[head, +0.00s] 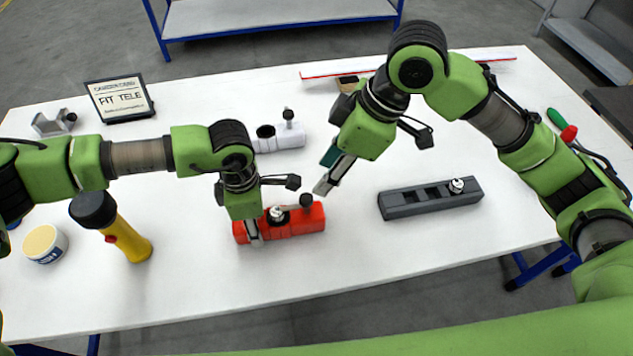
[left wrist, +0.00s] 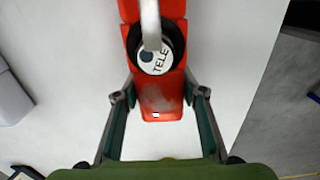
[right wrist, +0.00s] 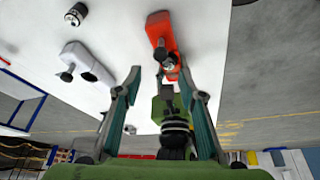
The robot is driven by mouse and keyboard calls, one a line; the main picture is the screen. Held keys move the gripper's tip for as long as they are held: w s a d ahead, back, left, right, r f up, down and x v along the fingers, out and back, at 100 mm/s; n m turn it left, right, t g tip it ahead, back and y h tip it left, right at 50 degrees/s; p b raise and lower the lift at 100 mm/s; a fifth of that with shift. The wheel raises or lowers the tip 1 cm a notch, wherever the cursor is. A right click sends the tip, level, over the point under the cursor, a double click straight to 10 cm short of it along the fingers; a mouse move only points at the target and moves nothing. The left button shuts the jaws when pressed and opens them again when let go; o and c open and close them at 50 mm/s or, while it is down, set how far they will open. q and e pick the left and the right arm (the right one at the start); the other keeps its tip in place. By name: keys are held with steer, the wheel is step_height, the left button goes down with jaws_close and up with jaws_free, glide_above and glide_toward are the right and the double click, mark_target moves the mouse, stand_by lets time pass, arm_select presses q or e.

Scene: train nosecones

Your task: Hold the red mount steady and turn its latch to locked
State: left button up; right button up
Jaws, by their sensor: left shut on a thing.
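The red mount (head: 314,221) lies on the white table in front of me. A round black-rimmed part marked TELE (left wrist: 155,60) sits in it, and a pale bar (left wrist: 150,22) crosses over that part in the left wrist view. A dark knob (head: 306,200) stands at the mount's right end, probably on the latch. My left gripper (head: 254,236) is shut on the mount's left end; the mount (left wrist: 160,100) shows between its fingers. My right gripper (head: 325,187) is open and empty, above and to the right of the knob. In the right wrist view its fingers (right wrist: 160,82) stand apart.
A white mount (head: 285,137) stands behind, and a dark grey mount (head: 430,200) with a small silver part lies to the right. A sign reading FIT TELE (head: 120,98), a yellow flashlight (head: 128,240) and a tub (head: 45,244) are on the left. The table's front is clear.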

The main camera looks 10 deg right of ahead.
steer(key=shift+v, duration=1.65)
arm_select(q)
steer(key=o, duration=1.3)
